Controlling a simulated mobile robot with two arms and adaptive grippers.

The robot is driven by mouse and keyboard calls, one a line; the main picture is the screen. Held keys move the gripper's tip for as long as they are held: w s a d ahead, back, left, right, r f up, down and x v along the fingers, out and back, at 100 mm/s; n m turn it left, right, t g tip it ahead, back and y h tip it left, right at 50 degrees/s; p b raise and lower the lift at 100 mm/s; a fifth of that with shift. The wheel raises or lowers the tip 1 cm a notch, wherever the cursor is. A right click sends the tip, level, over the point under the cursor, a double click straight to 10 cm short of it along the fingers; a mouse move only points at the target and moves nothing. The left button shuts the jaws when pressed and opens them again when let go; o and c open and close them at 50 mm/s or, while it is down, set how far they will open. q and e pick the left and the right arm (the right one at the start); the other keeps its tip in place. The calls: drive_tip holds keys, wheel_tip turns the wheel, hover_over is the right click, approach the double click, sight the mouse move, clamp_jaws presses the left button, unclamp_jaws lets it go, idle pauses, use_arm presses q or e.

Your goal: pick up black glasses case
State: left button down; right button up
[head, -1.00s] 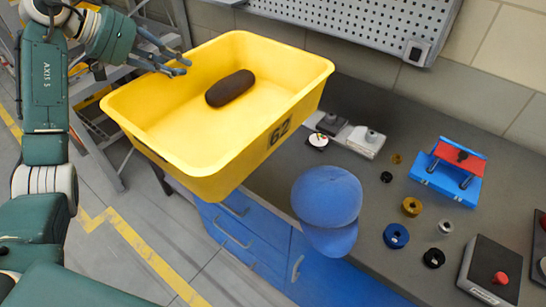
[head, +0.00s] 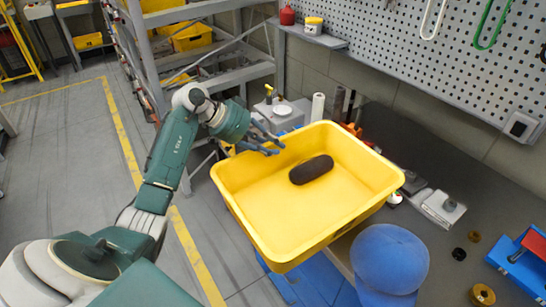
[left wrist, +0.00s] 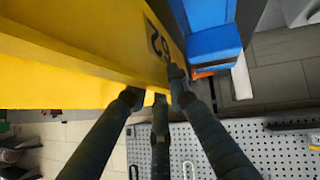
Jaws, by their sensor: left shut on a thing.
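The black glasses case (head: 311,169) looks dark brown-black and rounded. It lies inside the yellow tray (head: 262,226), on its floor near the back wall, and nothing touches it. My left gripper (head: 268,144) is at the tray's back left rim, apart from the case. In the left wrist view, the fingers of my left gripper (left wrist: 156,92) are shut on the wall of the yellow tray (left wrist: 90,62), near its printed number. The case does not show in that view. My right gripper is not in view.
The tray is beside and partly over a dark workbench (head: 455,160). A blue cap (head: 390,258), a small white device (head: 441,207) and a blue vise (head: 522,262) are to its right. A grey shelf rack (head: 212,70) stands behind my left arm. Floor at the left is open.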

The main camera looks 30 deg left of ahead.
sight(273, 167)
use_arm(q)
drive_tip(key=shift+f, duration=2.05)
drive_tip(key=c, duration=1.8)
unclamp_jaws()
drive_tip(key=shift+s+f, duration=0.1)
drive_tip(key=shift+f, duration=0.05)
drive_tip(key=shift+c, duration=0.2)
drive_tip(key=shift+o, duration=1.1)
